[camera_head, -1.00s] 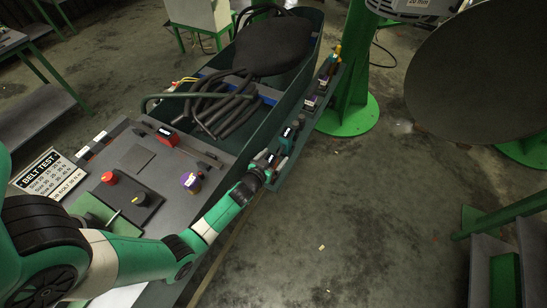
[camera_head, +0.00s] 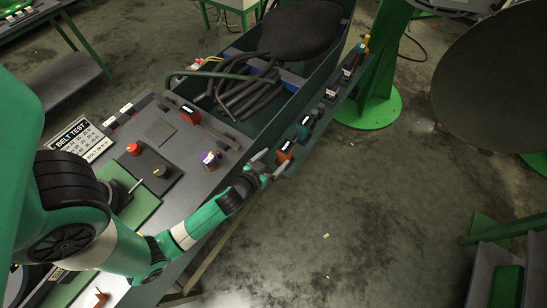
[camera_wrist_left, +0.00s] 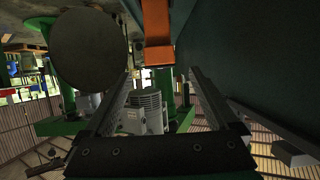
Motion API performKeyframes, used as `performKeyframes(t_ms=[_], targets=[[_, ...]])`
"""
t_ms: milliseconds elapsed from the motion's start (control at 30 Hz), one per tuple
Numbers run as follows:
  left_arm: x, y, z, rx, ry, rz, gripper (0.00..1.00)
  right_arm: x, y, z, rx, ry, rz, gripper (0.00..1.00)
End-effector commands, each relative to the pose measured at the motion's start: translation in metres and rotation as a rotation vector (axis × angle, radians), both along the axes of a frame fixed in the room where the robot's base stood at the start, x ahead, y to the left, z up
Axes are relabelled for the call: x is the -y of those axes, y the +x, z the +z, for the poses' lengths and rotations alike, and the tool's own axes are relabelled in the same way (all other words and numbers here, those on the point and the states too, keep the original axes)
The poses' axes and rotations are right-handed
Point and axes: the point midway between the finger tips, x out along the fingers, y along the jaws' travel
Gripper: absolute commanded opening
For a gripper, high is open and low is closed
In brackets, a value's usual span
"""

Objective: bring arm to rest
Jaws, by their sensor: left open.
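My left arm (camera_head: 185,232) reaches across the bench from the left in the head view. Its gripper (camera_head: 270,164) is open, with two thin light fingers spread apart and nothing visible between them. Whether the fingers touch the orange item cannot be told. My right gripper is in neither view.
A green trough (camera_head: 240,118) with dark hoses lies behind. Open floor (camera_head: 370,215) lies to the right.

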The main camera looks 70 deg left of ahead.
Motion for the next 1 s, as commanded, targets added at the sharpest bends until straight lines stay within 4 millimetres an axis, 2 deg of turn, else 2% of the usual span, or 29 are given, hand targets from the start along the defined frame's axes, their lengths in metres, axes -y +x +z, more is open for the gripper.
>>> performKeyframes(t_ms=[767, 867, 967, 1000], targets=[[0.004, 0.005, 0.001, 0.003, 0.001, -0.014, 0.92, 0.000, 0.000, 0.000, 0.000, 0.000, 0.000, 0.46], [0.008, 0.030, 0.021, 0.051, 0.020, -0.048, 0.92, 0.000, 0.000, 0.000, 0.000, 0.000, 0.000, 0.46], [0.013, 0.076, 0.069, 0.156, 0.059, -0.096, 0.92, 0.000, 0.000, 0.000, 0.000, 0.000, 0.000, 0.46], [0.018, 0.096, 0.096, 0.215, 0.074, -0.118, 0.92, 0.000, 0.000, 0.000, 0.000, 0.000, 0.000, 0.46]])
